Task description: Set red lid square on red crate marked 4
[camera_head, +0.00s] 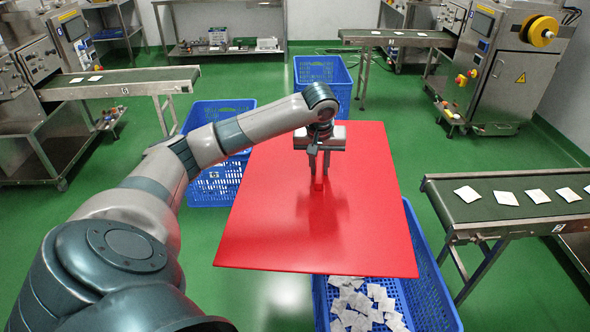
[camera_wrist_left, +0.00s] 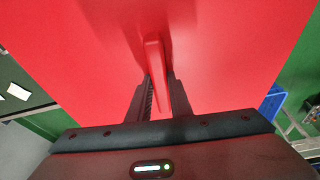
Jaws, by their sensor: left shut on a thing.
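The red lid (camera_head: 265,220) is a large flat square panel in the middle of the head view, held roughly level but turned askew. My left gripper (camera_head: 319,178) is shut on the upright red handle (camera_head: 320,186) in the lid's middle. The left wrist view shows the handle (camera_wrist_left: 154,62) between the two fingers (camera_wrist_left: 157,85), with the lid (camera_wrist_left: 90,50) filling most of the picture. No red crate shows; the lid hides what lies beneath it, and I cannot tell whether the lid touches anything. My right gripper is not in view.
A blue crate (camera_head: 436,300) with white teabags lies partly under the lid's near right corner. Other blue crates stand at left (camera_head: 212,190) and behind (camera_head: 338,82). A conveyor (camera_head: 477,212) with teabags is at right, another (camera_head: 125,80) at back left. Green floor lies between.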

